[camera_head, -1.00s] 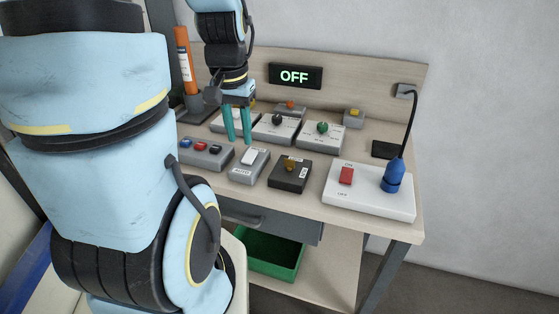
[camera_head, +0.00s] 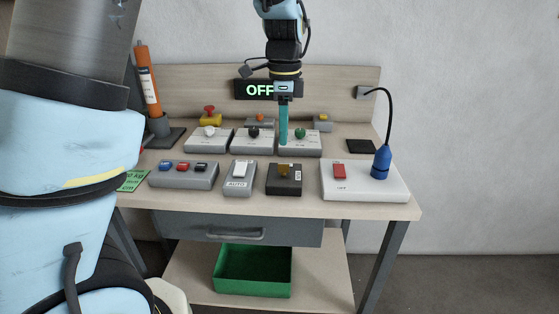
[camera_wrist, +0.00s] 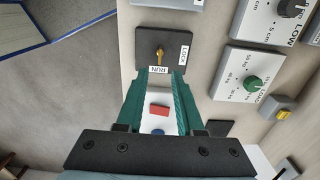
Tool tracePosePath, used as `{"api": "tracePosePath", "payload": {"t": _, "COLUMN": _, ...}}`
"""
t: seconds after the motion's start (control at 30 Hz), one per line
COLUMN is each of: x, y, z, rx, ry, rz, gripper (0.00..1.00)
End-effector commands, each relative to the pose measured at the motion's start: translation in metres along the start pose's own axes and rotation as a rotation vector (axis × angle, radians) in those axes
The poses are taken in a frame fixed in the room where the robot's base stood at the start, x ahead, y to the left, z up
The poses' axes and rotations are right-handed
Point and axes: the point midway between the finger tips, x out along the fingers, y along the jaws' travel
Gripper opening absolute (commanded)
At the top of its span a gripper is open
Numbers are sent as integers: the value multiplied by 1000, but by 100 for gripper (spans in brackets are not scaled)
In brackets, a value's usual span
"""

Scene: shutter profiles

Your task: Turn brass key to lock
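The brass key (camera_head: 285,170) stands in a black box (camera_head: 287,188) near the front of the desk. In the wrist view, the key (camera_wrist: 160,55) is lined up with the RUN label below it, and the LOCK label is to its right. My gripper (camera_head: 284,142) points down above and behind the box in the head view, seen edge-on. In the wrist view, my gripper's teal fingers (camera_wrist: 159,85) are apart with nothing between them. The key lies beyond the fingertips, apart from them.
A grey AUTO switch box (camera_head: 239,180) stands left of the key box. A white board (camera_head: 365,186) with a red switch and blue plug stands right. Several knob boxes, including the green-knob one (camera_head: 300,146), are behind. A sign (camera_head: 260,90) reads "OFF", partly covered by my arm.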

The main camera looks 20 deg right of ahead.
Motion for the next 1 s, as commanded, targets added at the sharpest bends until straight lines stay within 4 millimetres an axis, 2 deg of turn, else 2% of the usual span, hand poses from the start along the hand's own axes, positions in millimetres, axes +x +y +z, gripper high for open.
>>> {"api": "tracePosePath", "payload": {"t": 0.2, "x": 42, "y": 1, "z": 0, "rx": -1, "ry": -3, "rz": 5, "gripper": 36}}
{"api": "tracePosePath", "payload": {"t": 0.43, "x": 73, "y": 1, "z": 0, "rx": -3, "ry": -1, "rz": 2, "gripper": 36}}
{"api": "tracePosePath", "payload": {"t": 0.6, "x": 82, "y": 0, "z": 0, "rx": -2, "ry": 0, "rz": 0, "gripper": 36}}
{"api": "tracePosePath", "payload": {"t": 0.87, "x": 83, "y": 0, "z": 0, "rx": -2, "ry": 0, "rz": -1, "gripper": 36}}
{"api": "tracePosePath", "payload": {"t": 1.0, "x": 83, "y": 0, "z": 0, "rx": -2, "ry": 0, "rz": -1, "gripper": 20}}
